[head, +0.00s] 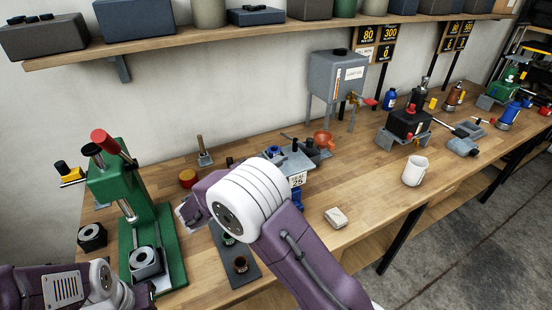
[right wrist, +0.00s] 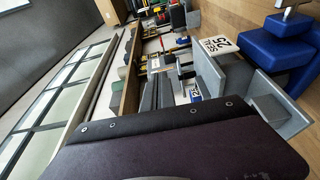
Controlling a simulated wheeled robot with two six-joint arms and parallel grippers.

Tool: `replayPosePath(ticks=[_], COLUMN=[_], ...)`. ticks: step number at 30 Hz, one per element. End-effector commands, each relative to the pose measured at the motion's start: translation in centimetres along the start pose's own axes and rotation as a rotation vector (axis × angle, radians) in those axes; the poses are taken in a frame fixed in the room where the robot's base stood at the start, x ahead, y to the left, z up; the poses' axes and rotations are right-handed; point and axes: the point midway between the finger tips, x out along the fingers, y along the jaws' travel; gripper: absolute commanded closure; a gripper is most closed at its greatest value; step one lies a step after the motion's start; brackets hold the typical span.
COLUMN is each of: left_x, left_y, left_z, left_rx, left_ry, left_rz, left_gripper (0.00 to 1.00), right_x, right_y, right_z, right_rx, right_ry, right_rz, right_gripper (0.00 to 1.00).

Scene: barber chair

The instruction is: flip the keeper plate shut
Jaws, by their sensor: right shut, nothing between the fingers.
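The grey fixture (head: 290,162) with a "SEAL 25" sign (head: 298,180) stands on the bench behind my right wrist. In the right wrist view, turned sideways, its sign (right wrist: 217,43), a grey plate (right wrist: 210,73) and a blue block (right wrist: 285,50) show close up. I cannot tell for sure which part is the keeper plate. My right gripper (head: 186,212) points left in the head view, left of the fixture and apart from it. It is shut and empty; its fingertips are small and partly hidden. My left arm is low at the left, its fingers unclear.
A green press (head: 165,240) stands at the left. A dark tray (head: 238,272) with small parts lies below my right wrist. A pale block (head: 336,217) and a white mug (head: 415,170) stand to the right. A grey tank (head: 335,78) is behind. The bench front right is clear.

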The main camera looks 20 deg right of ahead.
Motion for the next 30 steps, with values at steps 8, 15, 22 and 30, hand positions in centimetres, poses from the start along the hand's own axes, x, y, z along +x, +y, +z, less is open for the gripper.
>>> replayPosePath(ticks=[8, 15, 22, 30], left_x=[0.7, 0.6, -0.6, -2.1], left_y=[0.0, 0.0, 0.0, 0.0], left_z=[0.1, 0.0, -0.1, -0.2], left_rx=[0.000, 0.000, 0.000, 0.000], left_ry=[0.001, 0.000, 0.000, 0.000], left_rz=[0.000, 0.000, 0.000, 0.000], left_gripper=[1.00, 1.00, 1.00, 1.00], right_x=[-1.9, -1.5, 2.6, 8.4], right_y=[-1.7, -1.7, -1.4, -1.5], right_z=[-0.8, -0.8, -0.8, -1.1], right_rx=[-0.029, -0.030, -0.031, -0.031], right_ry=[0.049, 0.045, 0.041, 0.042], right_rz=[0.001, 0.000, 0.000, 0.000], right_gripper=[1.00, 1.00, 1.00, 1.00])
